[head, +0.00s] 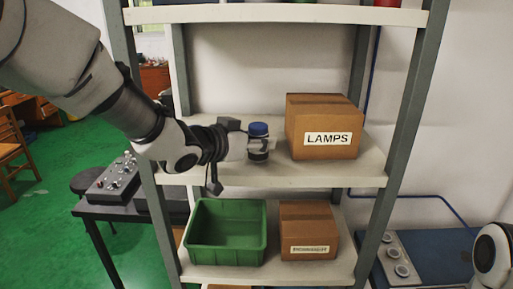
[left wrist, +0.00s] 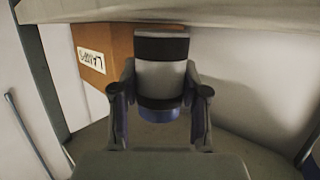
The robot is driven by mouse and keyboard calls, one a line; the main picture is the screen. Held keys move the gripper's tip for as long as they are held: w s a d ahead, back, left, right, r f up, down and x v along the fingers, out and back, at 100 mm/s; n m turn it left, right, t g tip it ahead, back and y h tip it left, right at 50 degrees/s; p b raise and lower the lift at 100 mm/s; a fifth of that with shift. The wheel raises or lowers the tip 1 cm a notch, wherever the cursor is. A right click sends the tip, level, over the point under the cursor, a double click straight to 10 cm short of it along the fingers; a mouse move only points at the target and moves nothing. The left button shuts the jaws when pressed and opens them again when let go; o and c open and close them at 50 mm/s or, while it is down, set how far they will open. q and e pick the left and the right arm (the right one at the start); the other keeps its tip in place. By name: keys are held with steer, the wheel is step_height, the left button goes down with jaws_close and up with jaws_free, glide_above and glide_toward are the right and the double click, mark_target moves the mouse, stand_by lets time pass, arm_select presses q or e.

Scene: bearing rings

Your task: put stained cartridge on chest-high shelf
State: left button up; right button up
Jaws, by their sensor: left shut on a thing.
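The cartridge (head: 258,130) has a blue cap and dark and pale bands. My left gripper (head: 259,146) is shut on it and holds it upright over the middle shelf (head: 240,176), left of the LAMPS box. I cannot tell whether its base touches the shelf. In the left wrist view the cartridge (left wrist: 160,75) is pale grey with dark bands and a blue band, between the two fingers of the left gripper (left wrist: 160,100). No stain can be made out. My right gripper is out of view; only part of my right arm shows at the lower right.
The LAMPS box (head: 324,128) stands on the right of the middle shelf and also shows in the left wrist view (left wrist: 103,50). A green crate (head: 227,252) and a smaller box (head: 308,230) stand on the lower shelf. Grey uprights bound the rack. The middle shelf's front left is bare.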

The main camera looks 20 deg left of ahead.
arm_select(q)
steer(key=shift+w+f, duration=0.35)
steer(key=shift+w, duration=0.2)
steer(key=o, duration=1.1)
steer(key=shift+s+a, duration=0.1)
steer(key=shift+o, duration=0.5)
steer(key=shift+s+r, duration=0.25)
steer(key=shift+s, duration=0.15)
steer(key=shift+f, duration=0.1)
steer(key=v, duration=0.3)
steer(key=shift+a+r+p, duration=0.1)
steer(key=shift+r+p, duration=0.25)
steer(key=p+v, duration=0.7)
steer(key=v, duration=0.1)
steer(key=shift+s+f+p, duration=0.15)
steer(key=shift+s+p, duration=0.05)
steer(key=shift+p, duration=0.15)
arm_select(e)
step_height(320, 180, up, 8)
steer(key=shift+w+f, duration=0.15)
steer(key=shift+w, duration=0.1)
